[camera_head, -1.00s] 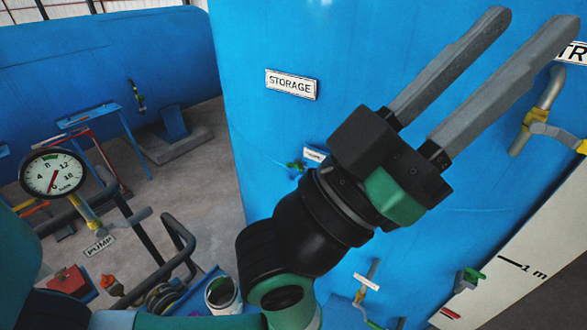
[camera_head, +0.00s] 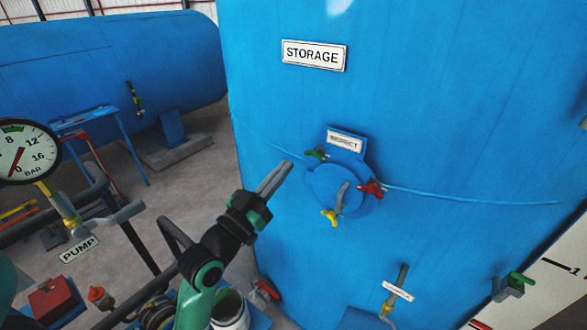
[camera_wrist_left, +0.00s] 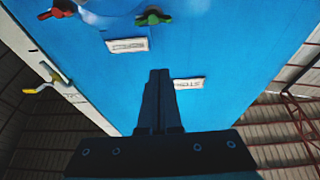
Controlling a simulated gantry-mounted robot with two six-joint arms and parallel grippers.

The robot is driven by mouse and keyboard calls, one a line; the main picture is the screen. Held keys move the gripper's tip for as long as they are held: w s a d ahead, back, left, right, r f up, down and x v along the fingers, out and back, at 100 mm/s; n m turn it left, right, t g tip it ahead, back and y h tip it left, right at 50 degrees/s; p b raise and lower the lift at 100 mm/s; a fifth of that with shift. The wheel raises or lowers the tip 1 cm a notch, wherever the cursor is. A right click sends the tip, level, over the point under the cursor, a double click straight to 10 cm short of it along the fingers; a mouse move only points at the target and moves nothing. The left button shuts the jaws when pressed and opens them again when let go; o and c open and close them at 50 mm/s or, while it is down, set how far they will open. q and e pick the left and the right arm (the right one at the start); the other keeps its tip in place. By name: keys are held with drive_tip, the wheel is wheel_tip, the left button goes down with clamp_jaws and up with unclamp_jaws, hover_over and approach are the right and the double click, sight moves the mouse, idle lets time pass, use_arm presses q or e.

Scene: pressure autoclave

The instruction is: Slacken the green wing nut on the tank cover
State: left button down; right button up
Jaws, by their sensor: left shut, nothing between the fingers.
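The green wing nut (camera_head: 317,154) sits at the upper left of the round blue tank cover (camera_head: 330,182) on the storage tank. A red wing nut (camera_head: 371,188) is at the cover's right and a yellow one (camera_head: 330,217) at its bottom. My left gripper (camera_head: 284,170) is shut and empty, its tips pointing up and right, just left of and below the green wing nut in the picture. In the left wrist view the shut fingers (camera_wrist_left: 159,75) point at the tank wall, and the green wing nut (camera_wrist_left: 153,17) shows at the top, apart from them. My right gripper is not in view.
A curved handle (camera_head: 343,194) stands on the cover. An INSPECT label (camera_head: 345,141) is above it and a STORAGE sign (camera_head: 314,55) higher up. A gauge (camera_head: 22,152), dark railing and a white bucket (camera_head: 229,309) stand at the left and below.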

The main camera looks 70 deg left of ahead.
use_arm(q)
wheel_tip(320, 180, up, 3)
drive_tip(key=p, duration=0.3)
hover_over(316, 155)
drive_tip(key=s, duration=0.3)
drive_tip(key=f+b, duration=0.1)
drive_tip(key=f, duration=0.3)
drive_tip(key=shift+s, duration=0.2)
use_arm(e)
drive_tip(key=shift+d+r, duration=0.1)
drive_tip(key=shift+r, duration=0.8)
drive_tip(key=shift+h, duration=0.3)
